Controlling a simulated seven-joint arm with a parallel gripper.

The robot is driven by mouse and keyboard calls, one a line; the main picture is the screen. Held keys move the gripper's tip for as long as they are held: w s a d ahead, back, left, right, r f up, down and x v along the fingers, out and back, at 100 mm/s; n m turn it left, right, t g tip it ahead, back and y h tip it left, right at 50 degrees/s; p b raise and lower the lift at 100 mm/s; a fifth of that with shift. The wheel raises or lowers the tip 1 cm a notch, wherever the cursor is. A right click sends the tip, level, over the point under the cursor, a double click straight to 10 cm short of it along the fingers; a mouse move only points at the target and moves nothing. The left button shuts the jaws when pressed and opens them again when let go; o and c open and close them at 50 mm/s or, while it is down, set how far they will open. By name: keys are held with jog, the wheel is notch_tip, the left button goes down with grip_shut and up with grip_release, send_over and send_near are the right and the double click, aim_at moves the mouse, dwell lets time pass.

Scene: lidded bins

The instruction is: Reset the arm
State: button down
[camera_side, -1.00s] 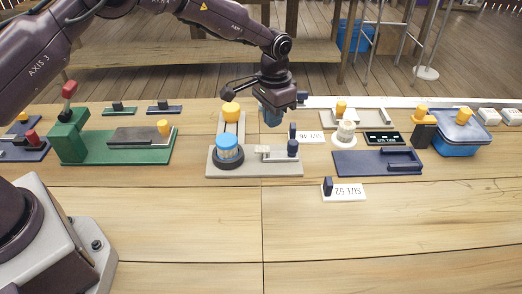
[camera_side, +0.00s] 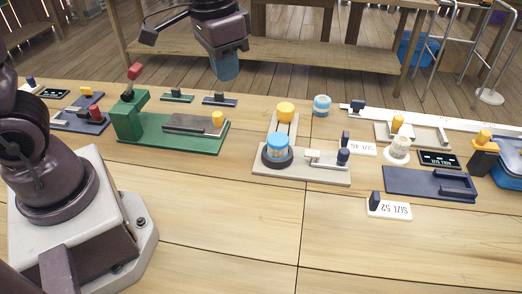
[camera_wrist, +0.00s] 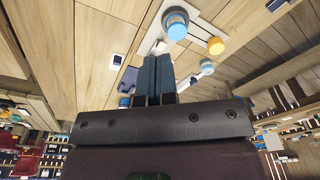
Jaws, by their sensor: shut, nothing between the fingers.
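My gripper (camera_side: 226,66) hangs in the air above the back of the table, at the upper middle of the side view. Its blue-grey fingers point down and hold nothing. In the wrist view the fingers (camera_wrist: 158,78) lie side by side, closed together. Below and to the right of it in the side view, a small blue-and-white jar (camera_side: 322,105) stands alone on the table near the back edge. My gripper is clear of everything on the table.
A grey fixture (camera_side: 320,176) holds a blue-capped jar (camera_side: 278,146) and a yellow knob (camera_side: 285,112). A green press base (camera_side: 170,137) with a red-knobbed lever stands left. A navy tray (camera_side: 415,182), size cards and a blue bin (camera_side: 508,165) lie right. The front table is bare.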

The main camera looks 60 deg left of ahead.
jog(key=s+a+r+t, duration=0.1)
jog(key=s+r+t, duration=0.1)
jog(key=s, duration=0.4)
jog(key=s+a+r+n+t, duration=0.1)
jog(key=s+r+t, duration=0.1)
jog(key=s+r, duration=0.2)
jog(key=shift+s+a+r, duration=0.15)
jog(key=shift+s+a, duration=0.1)
jog(key=shift+s, duration=0.6)
dwell(0.4)
